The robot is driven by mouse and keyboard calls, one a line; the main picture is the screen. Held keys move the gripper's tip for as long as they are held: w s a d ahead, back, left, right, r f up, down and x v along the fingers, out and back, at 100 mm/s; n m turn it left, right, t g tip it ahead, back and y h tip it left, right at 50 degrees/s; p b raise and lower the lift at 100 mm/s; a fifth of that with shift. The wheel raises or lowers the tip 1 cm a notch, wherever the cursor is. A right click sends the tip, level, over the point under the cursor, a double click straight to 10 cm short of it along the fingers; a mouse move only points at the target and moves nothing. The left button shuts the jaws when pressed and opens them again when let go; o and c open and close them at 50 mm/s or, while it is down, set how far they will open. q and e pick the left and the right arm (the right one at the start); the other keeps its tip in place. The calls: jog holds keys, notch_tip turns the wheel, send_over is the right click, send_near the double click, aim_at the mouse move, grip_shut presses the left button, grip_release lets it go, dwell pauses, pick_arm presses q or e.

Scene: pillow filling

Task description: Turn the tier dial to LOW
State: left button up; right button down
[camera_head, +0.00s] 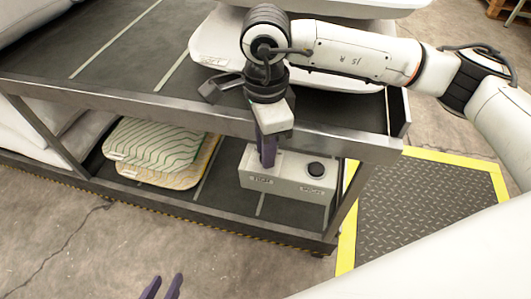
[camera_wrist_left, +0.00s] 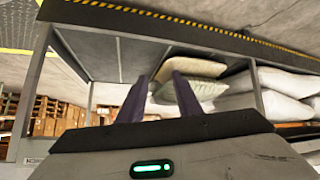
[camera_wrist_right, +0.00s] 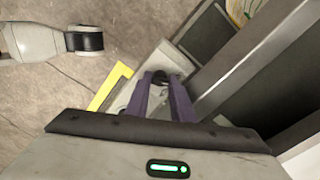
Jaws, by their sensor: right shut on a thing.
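A pale box (camera_head: 288,187) stands on the lower shelf with a label on each half of its front; I cannot read them clearly. My right gripper (camera_head: 266,160) reaches down to the left half of its top, shut on a dial there that its fingers mostly hide. In the right wrist view a black round knob (camera_wrist_right: 160,77) shows between the fingertips. A black knob (camera_head: 315,170) on the right half of the box is free in the head view. I cannot tell the dial's setting. My left gripper (camera_head: 163,288) is open and empty, in front of the shelf.
The metal shelf's upper edge (camera_head: 180,113) runs just above and behind my right gripper. Patterned pillows (camera_head: 150,155) lie left of the box. White pillows (camera_wrist_left: 285,108) are stacked on the shelf. A yellow-edged floor plate (camera_head: 430,210) lies at right.

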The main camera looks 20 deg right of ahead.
jog(key=shift+f+n+b, duration=0.1)
jog(key=shift+n+b, duration=0.2)
jog(key=shift+n, duration=0.2)
pick_arm(q)
jog(key=shift+d+f, duration=0.1)
jog(key=shift+f, duration=0.15)
pick_arm(e)
jog(key=shift+n, duration=0.3)
pick_arm(q)
jog(key=shift+d, duration=0.1)
pick_arm(e)
jog(key=c, duration=1.8)
grip_release()
jog(key=shift+r, duration=0.2)
pick_arm(q)
jog(key=shift+s+r+p, duration=0.15)
jog(key=shift+p, duration=0.35)
pick_arm(e)
notch_tip(320, 180, up, 10)
jog(key=shift+r, duration=0.1)
